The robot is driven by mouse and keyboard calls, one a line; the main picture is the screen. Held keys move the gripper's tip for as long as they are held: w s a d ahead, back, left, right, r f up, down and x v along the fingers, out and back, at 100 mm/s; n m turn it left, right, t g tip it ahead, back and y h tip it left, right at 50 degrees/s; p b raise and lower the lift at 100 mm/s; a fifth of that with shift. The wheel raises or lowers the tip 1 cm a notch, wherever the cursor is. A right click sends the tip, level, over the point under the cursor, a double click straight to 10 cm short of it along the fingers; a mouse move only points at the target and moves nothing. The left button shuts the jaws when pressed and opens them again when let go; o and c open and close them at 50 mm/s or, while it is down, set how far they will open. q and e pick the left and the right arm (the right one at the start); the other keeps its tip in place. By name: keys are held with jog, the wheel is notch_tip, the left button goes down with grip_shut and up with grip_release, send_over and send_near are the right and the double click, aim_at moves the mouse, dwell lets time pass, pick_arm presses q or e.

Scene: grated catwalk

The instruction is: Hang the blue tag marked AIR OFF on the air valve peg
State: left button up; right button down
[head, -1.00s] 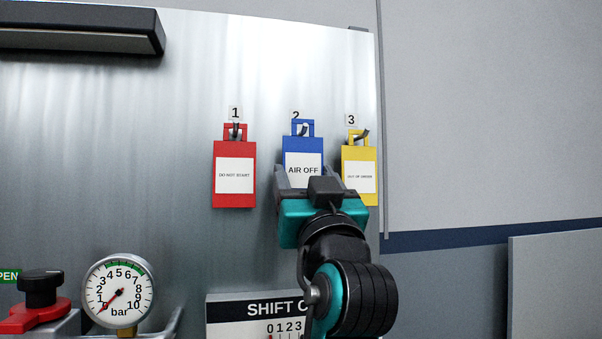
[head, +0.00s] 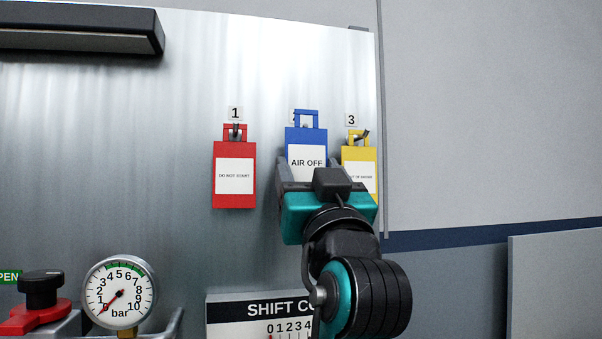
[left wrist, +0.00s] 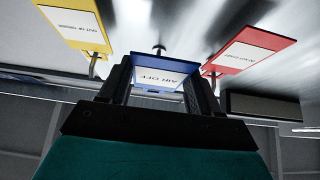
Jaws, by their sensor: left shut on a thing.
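The blue tag marked AIR OFF (head: 306,140) is upright in front of the steel panel, between the red and yellow tags. My left gripper (head: 314,178) is shut on its lower part, hiding its bottom edge. Its square loop (head: 306,119) now covers most of the number 2 label. In the left wrist view the blue tag (left wrist: 165,72) sits between the fingers (left wrist: 155,90), with a dark hook (left wrist: 160,49) past it. Lower left is a red valve handle (head: 30,319) with a black knob (head: 40,290). I cannot make out a separate peg there. My right gripper is not in view.
A red tag (head: 234,193) hangs on hook 1 at left. A yellow tag (head: 359,154) hangs on hook 3, close right of my gripper. A pressure gauge (head: 119,292) and a shift counter plate (head: 240,309) are below. A black bar (head: 80,32) juts out upper left.

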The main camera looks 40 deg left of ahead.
pick_arm(q)
jog(key=shift+d, duration=0.1)
jog(key=shift+s+d+b, duration=0.4)
jog(key=shift+s+d, duration=1.05)
jog(key=shift+d, duration=0.15)
dwell(0.4)
